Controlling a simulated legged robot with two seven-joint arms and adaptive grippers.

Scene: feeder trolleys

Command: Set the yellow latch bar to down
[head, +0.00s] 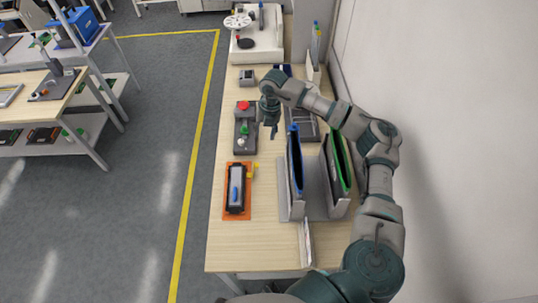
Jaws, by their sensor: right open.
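The yellow latch bar (254,168) is a small yellow piece at the upper right edge of an orange base plate (230,214) on the wooden table. The plate carries a dark and silver unit with a blue part (235,187) on top. It is too small to tell for sure how the bar is set. My right gripper (270,129) is open and empty and hangs fingers down, farther back than the latch bar and apart from it. It is beside a grey control box (245,125) with a red button and a green part. My left gripper is not in view.
Grey holders with a blue-edged folder (295,160) and a green-edged folder (338,160) stand right of the orange plate, near my right arm. A white machine (256,45) stands at the far end. The table (245,252) is bare in front of the plate.

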